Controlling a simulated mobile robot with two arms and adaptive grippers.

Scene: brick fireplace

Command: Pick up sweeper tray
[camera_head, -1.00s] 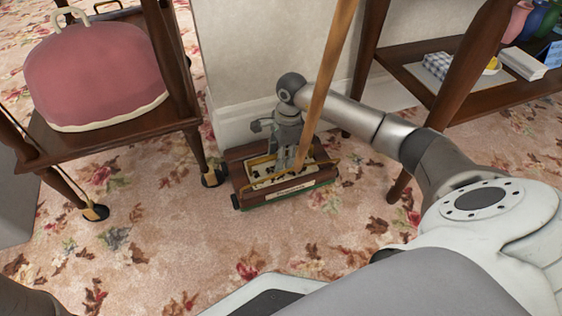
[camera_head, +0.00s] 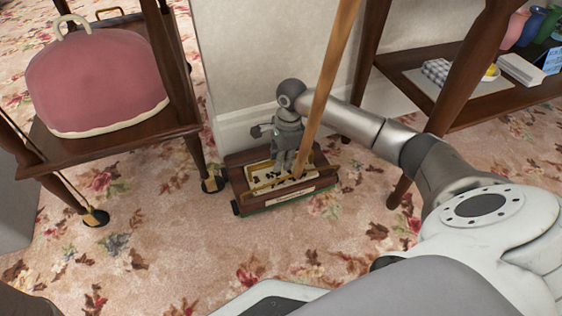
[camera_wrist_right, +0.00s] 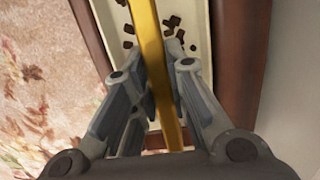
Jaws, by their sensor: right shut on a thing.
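The carpet sweeper (camera_head: 238,180) is a brown wooden box on the carpet against the wall, with a long wooden handle (camera_head: 333,75) rising from it. Its cream sweeper tray (camera_head: 268,177) holds dark bits and also shows in the right wrist view (camera_wrist_right: 201,40). A gold bar (camera_wrist_right: 152,45) crosses above the tray. My right gripper (camera_head: 287,170) is over the tray, with its fingers on both sides of the bar in the right wrist view (camera_wrist_right: 160,85), shut on it. The finger contact is partly hidden. My left gripper is out of view.
A wooden stand with a pink tea cosy (camera_head: 95,80) is on the left, its leg (camera_head: 205,165) close to the sweeper. A wooden shelf (camera_head: 440,115) with small items stands right, behind my right arm. The flowered carpet (camera_head: 170,250) in front is clear.

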